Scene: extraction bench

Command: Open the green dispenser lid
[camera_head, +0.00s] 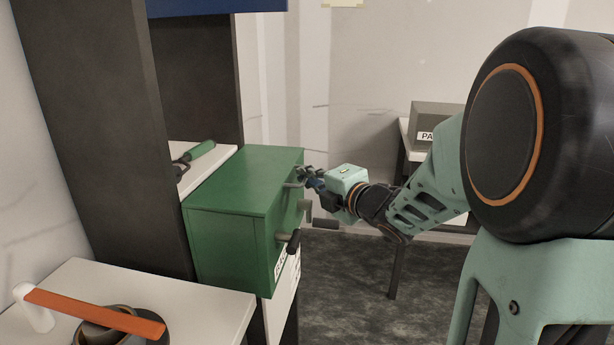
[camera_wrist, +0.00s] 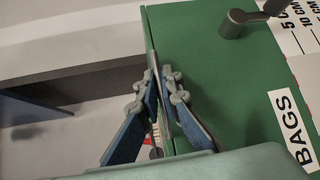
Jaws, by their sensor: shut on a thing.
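The green dispenser (camera_head: 225,240) is a box mounted beside a dark upright. Its lid (camera_head: 245,178) lies flat and level on top. My gripper (camera_head: 306,179) is at the upper front edge of the box, toward its far end. In the wrist view my gripper (camera_wrist: 167,88) is shut on a thin piece at the edge of the green face (camera_wrist: 205,65). A BAGS label (camera_wrist: 293,128) shows on the front.
Dark crank handles (camera_head: 293,240) stick out from the dispenser's front, close to my gripper. A green-handled tool (camera_head: 200,150) lies on a white shelf behind. A white table (camera_head: 215,305) holds an orange strip and a roll at the near left. A grey box (camera_head: 433,118) stands at the back.

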